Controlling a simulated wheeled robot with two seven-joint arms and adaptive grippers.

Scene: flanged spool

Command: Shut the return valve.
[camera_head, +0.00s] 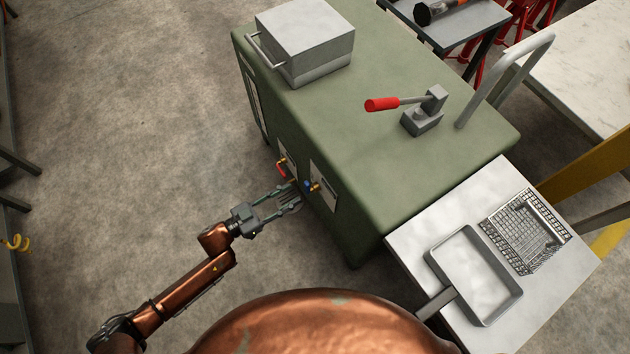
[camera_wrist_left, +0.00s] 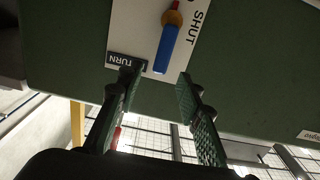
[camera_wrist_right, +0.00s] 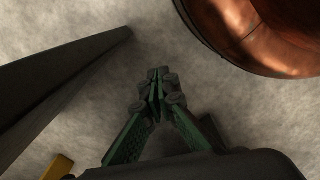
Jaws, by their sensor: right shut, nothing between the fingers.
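My left gripper (camera_head: 292,198) is open beside the green cabinet's front, near two small valves, a red-handled one (camera_head: 281,168) and a blue-handled one (camera_head: 307,184). In the left wrist view, the blue valve handle (camera_wrist_left: 166,48) hangs from a brass hub on a white plate (camera_wrist_left: 200,22) marked SHUT. A black label (camera_wrist_left: 124,60) reads TURN upside down; a finger may cover the rest. The open fingertips (camera_wrist_left: 158,80) appear either side of the handle's free end; contact cannot be told. My right gripper (camera_wrist_right: 158,78) is shut and empty, seen only in its wrist view.
The green cabinet (camera_head: 400,165) carries a grey box (camera_head: 306,40) and a red-handled lever (camera_head: 400,102). A side table (camera_head: 415,235) with a tray (camera_head: 440,258) and keyboard-like grid (camera_head: 525,232) adjoins it at right. The concrete floor (camera_head: 130,110) left of the cabinet is clear.

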